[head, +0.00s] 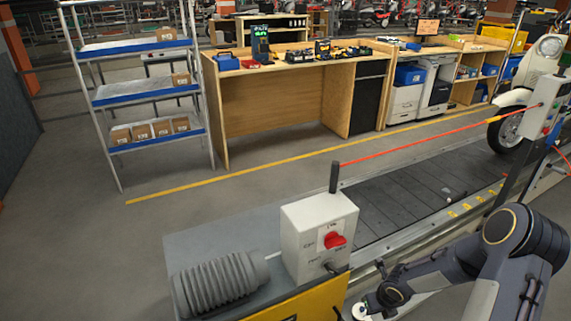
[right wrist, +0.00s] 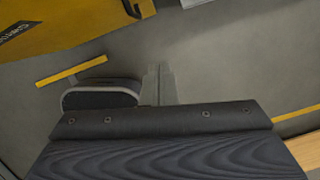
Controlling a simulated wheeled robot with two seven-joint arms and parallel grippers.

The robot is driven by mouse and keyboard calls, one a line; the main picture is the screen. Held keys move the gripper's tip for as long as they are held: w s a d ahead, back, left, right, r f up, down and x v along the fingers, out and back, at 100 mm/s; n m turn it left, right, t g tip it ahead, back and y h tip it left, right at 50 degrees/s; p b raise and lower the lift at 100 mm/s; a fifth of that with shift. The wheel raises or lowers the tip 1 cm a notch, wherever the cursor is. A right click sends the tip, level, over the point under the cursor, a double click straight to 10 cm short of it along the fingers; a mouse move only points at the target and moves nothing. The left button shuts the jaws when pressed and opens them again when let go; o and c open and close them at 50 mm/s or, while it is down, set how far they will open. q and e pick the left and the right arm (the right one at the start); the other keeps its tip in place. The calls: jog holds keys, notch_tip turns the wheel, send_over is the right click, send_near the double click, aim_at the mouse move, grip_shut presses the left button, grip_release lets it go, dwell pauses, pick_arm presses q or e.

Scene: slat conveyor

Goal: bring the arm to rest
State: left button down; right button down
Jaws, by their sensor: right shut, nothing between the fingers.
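My right arm (head: 450,262) comes in from the right in the head view and bends down towards the lower middle. Its wrist end is at the bottom edge, just right of the yellow panel (head: 318,301) under the control box; the fingertips cannot be made out there. In the right wrist view my right gripper (right wrist: 158,85) shows as two thin grey fingers, shut together with nothing between them, over bare grey floor. My left gripper is in neither view.
A pale control box (head: 318,235) with a red knob (head: 334,240) stands beside my right wrist, next to a grey ribbed bellows (head: 220,283). The slat conveyor (head: 400,203) runs back right towards a motorcycle (head: 507,130). A red cord (head: 430,138) spans above it.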

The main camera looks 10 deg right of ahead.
jog(key=s+a+r+m+h, duration=0.1)
jog(key=s+r+m, duration=0.3)
jog(key=r+m, duration=0.65)
jog(key=s+r+m, duration=0.3)
jog(key=r+m, duration=0.6)
jog(key=r, duration=0.2)
jog(key=s+a+r+m+t+y, duration=0.1)
jog(key=s+a+r+m, duration=0.3)
jog(key=m, duration=0.5)
jog(key=s+a+r+m+t+y, duration=0.1)
jog(key=s+a+r+m+y, duration=0.2)
jog(key=s+a+m, duration=0.4)
jog(key=s+r+m, duration=0.1)
jog(key=s+m, duration=0.2)
jog(key=shift+s+a+r+t+y, duration=0.2)
jog(key=shift+s+a+t+y, duration=0.1)
jog(key=shift+a+t, duration=0.1)
